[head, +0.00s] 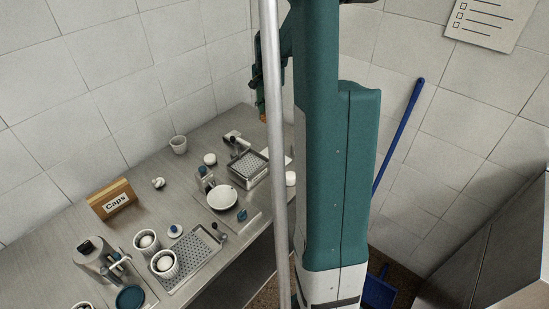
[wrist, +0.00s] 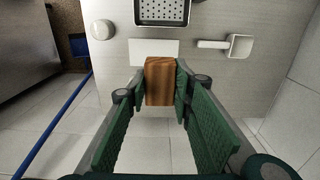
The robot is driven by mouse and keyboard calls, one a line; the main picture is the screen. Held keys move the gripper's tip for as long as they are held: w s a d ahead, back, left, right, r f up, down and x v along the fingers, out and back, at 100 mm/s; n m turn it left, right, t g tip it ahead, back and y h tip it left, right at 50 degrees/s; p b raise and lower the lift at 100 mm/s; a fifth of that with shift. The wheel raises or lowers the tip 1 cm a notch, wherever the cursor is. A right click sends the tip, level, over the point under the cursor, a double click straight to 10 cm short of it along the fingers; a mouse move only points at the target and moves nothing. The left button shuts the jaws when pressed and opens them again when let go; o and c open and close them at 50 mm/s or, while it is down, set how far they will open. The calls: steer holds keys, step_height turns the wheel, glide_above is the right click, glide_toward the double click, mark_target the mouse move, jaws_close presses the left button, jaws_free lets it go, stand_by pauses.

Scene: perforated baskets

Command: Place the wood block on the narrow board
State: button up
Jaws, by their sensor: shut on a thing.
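The wood block (wrist: 160,82), brown with a striped grain, is between the fingertips of my gripper (wrist: 158,88) in the wrist view. The gripper is shut on it, with green fingers on both sides. A flat white narrow board (wrist: 153,47) lies on the table just beyond the block in the wrist view; the block hides part of its near edge. In the head view my gripper (head: 261,105) is raised above the back of the table, partly hidden behind a pole. Only a small bit of the block shows there.
A perforated basket (wrist: 138,12) lies beyond the board, with a round white thing (wrist: 103,30) to the left and a white square cup with a handle (wrist: 240,46) to the right.

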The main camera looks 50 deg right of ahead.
steer(key=s+d, duration=0.2)
glide_above(275, 157)
step_height(275, 157, down, 10)
steer(key=shift+w+f, duration=0.15)
steer(key=shift+f, duration=0.35)
steer(key=shift+f, duration=3.15)
steer(key=shift+f, duration=0.15)
steer(key=shift+f, duration=1.7)
steer(key=shift+f, duration=0.15)
